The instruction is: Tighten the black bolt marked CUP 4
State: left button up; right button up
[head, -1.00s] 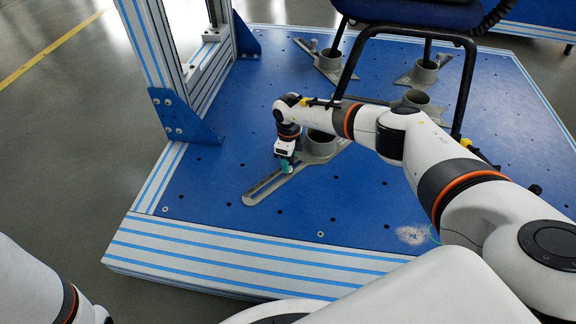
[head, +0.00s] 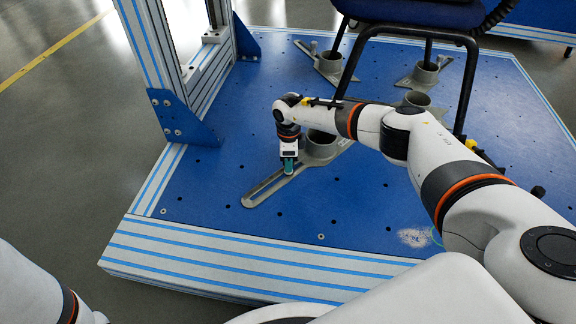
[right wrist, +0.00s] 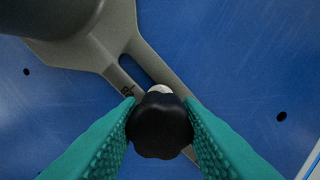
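My right gripper (head: 288,171) points down over the slotted arm of the nearest grey cup bracket (head: 262,192). In the right wrist view, the black bolt (right wrist: 160,127) has a lobed head and sits at the slot of the grey bracket (right wrist: 112,58). The green fingers of the right gripper (right wrist: 160,112) press against both sides of the bolt head. In the head view the bolt is hidden by the fingers. My left gripper is out of view; only part of that arm shows at lower left.
The blue platform (head: 350,215) has several holes. Several other grey cup brackets (head: 424,72) stand under a chair with black legs (head: 466,85). A striped aluminium post (head: 160,50) with a blue corner plate (head: 184,118) rises at left. The front left of the platform is clear.

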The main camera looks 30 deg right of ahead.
grip_shut()
jog(key=shift+r+m+p, duration=0.2)
jog(key=shift+m+p, duration=0.65)
jog(key=shift+m, duration=0.25)
jog(key=shift+f+m+p, duration=0.2)
jog(key=shift+m+p, duration=0.2)
jog(key=shift+m, duration=0.5)
jog(key=o, duration=0.8)
grip_release()
jog(key=shift+o, duration=0.2)
jog(key=shift+r, duration=0.1)
